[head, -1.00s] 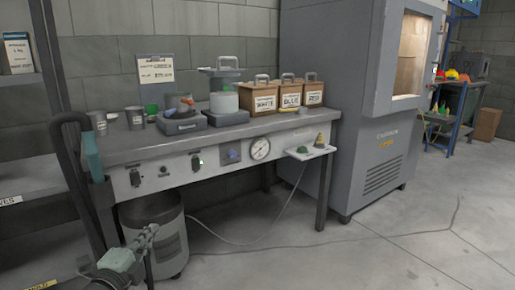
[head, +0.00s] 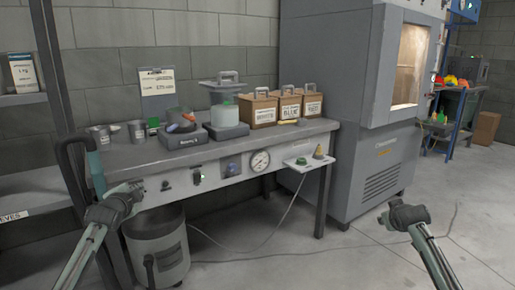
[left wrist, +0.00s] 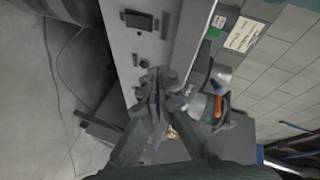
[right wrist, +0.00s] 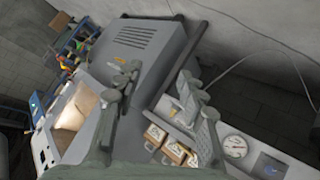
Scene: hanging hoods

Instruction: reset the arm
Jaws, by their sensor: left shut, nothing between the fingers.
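My left gripper (head: 124,196) is raised in front of the left end of the workbench (head: 150,152). In the left wrist view its fingers (left wrist: 158,84) are together with nothing between them. My right gripper (head: 402,214) is in front of the grey cabinet, above the open floor. In the right wrist view its two fingers (right wrist: 158,86) stand well apart with nothing between them. Neither gripper visibly holds a thing.
A grey bin (head: 157,247) stands below. A tall cabinet (head: 345,120) is at the right.

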